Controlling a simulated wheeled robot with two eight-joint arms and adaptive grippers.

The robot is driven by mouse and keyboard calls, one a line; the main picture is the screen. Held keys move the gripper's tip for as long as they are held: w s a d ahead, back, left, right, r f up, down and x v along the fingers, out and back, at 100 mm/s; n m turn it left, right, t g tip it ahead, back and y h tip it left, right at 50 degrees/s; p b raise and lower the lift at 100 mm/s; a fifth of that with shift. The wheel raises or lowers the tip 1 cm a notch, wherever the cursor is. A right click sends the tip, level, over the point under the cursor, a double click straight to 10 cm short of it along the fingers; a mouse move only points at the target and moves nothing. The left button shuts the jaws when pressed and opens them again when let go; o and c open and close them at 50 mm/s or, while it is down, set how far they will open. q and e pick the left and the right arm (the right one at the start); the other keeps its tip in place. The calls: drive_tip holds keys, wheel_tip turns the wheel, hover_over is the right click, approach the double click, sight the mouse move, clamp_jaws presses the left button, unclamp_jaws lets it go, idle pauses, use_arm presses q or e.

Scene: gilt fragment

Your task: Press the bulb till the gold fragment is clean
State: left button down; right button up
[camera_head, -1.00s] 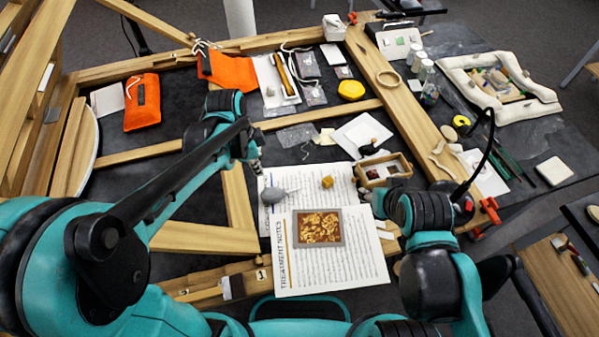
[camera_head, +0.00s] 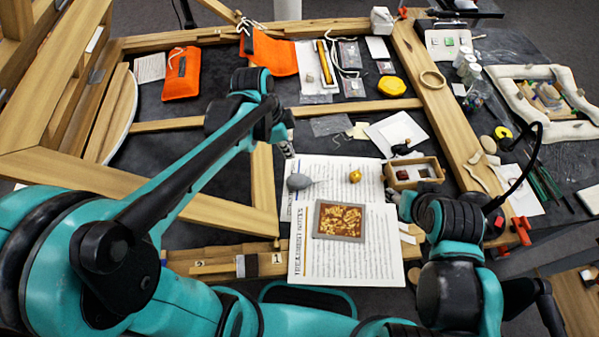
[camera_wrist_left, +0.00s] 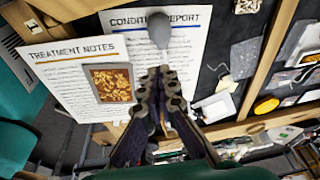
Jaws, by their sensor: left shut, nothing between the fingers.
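The grey rubber bulb (camera_head: 299,182) lies on the printed sheets, up and left of the fragment. It also shows at the top of the left wrist view (camera_wrist_left: 159,30). The gold fragment (camera_head: 340,220) is a framed panel with brown patches among the gold, flat on the treatment notes; it also shows in the left wrist view (camera_wrist_left: 112,83). My left gripper (camera_head: 288,150) is shut and empty, just beyond the bulb in the head view. In the left wrist view its fingertips (camera_wrist_left: 163,72) point towards the bulb, apparently apart from it.
A small gold ball (camera_head: 355,176) sits on the sheets right of the bulb. A wooden box (camera_head: 413,171) stands further right. Wooden frame bars (camera_head: 265,190) border the sheets on the left. Orange pouches (camera_head: 182,74) and jars lie further back.

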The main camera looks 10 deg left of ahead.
sight(299, 178)
use_arm(q)
drive_tip(key=shift+f, duration=0.1)
drive_tip(key=b+x, duration=0.1)
drive_tip(key=x, duration=0.3)
drive_tip(key=b+x, duration=0.2)
drive_tip(key=x, duration=0.2)
drive_tip(key=b+x, duration=0.1)
drive_tip(key=x, duration=0.3)
drive_tip(key=shift+w+a+f+b, duration=0.1)
drive_tip(key=shift+a+f+b, duration=0.2)
drive_tip(key=shift+f, duration=0.1)
drive_tip(key=shift+a+f, duration=0.1)
drive_tip(key=shift+f, duration=0.35)
